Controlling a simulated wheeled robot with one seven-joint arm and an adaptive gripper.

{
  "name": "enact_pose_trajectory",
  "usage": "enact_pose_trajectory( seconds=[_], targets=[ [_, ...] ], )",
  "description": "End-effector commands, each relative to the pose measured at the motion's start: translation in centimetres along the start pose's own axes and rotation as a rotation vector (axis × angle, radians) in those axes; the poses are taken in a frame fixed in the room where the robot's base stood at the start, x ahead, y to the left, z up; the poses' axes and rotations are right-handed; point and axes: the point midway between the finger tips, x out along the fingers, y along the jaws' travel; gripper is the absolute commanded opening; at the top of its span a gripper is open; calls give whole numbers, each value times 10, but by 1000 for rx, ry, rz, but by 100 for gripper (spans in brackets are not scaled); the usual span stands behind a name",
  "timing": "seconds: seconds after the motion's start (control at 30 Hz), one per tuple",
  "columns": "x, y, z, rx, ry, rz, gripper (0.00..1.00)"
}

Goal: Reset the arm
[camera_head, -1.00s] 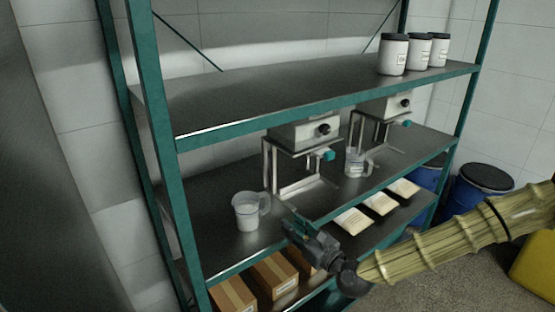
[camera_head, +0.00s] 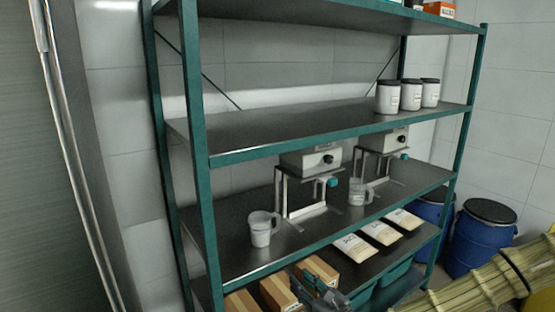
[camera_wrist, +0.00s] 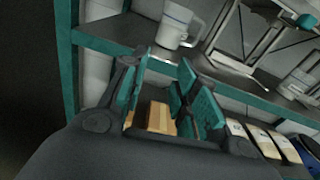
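My gripper (camera_wrist: 165,95) is open and empty in the wrist view, its teal finger pads apart. Cardboard boxes on the lower shelf show between and beyond the fingers. In the head view my gripper (camera_head: 322,288) is at the bottom edge, in front of the shelf rack, and my arm (camera_head: 480,290) enters from the lower right. A white measuring jug (camera_head: 263,229) stands on the middle shelf. It also shows above the fingers in the wrist view (camera_wrist: 176,26). I see no contact between my gripper and the rack.
The teal-framed rack (camera_head: 330,142) holds two grey machines (camera_head: 311,161), a second jug (camera_head: 359,191), several white jars (camera_head: 411,95), pouches (camera_head: 380,233) and cardboard boxes (camera_head: 281,290). Blue drums (camera_head: 482,236) stand at right. A metal door is at left.

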Motion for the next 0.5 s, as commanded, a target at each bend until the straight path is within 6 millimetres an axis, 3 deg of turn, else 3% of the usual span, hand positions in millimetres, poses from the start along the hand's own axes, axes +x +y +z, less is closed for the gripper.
enact_pose_trajectory(
  seconds=[0.37,0.5],
  targets=[
    [-19,45,-65,-229,163,89,30],
    [-37,70,-103,-378,257,164,30]
  ],
)
